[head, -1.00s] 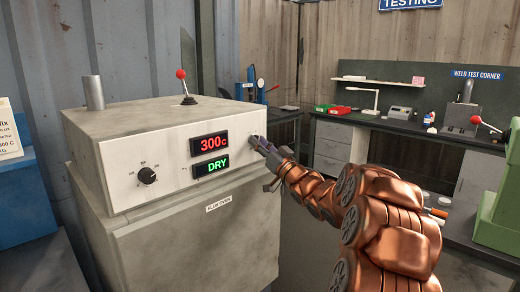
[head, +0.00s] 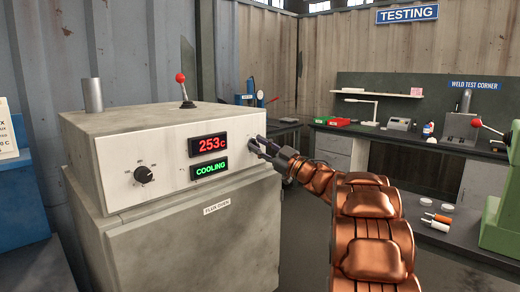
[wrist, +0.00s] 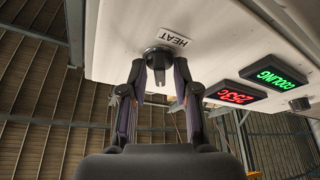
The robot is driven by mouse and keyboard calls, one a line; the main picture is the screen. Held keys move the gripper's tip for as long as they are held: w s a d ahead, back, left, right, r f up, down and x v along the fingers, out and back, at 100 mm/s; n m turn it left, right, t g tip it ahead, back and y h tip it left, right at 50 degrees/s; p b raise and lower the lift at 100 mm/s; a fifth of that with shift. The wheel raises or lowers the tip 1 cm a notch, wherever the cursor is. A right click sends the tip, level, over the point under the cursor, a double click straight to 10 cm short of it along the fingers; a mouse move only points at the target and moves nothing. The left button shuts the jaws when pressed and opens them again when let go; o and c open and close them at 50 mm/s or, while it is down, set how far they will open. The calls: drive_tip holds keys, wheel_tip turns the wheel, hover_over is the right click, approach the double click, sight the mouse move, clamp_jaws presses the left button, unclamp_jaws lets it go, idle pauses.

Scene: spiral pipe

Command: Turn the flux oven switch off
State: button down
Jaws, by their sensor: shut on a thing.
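The flux oven (head: 190,240) is a grey box at the left with a white front panel. Its red display (head: 209,145) reads 253c and its green display (head: 210,169) reads COOLING. My gripper (head: 255,147) is at the right end of the panel in the head view, hiding the switch there. In the wrist view, the dark metal switch (wrist: 158,54), beside a HEAT label (wrist: 175,37), sits between the fingertips of my gripper (wrist: 160,75), which are shut on it. The switch's exact lever position is hard to tell.
A black dial (head: 144,174) is on the panel's left. A red-knobbed lever (head: 183,92) and a metal pipe (head: 92,95) stand on the oven top. A dark workbench (head: 395,134) is at the back right, a green machine (head: 500,215) at the right edge.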

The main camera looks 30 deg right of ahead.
drive_tip(key=shift+n, duration=0.3)
drive_tip(key=c, duration=1.2)
unclamp_jaws()
drive_tip(key=v, duration=1.2)
drive_tip(key=shift+d, duration=0.15)
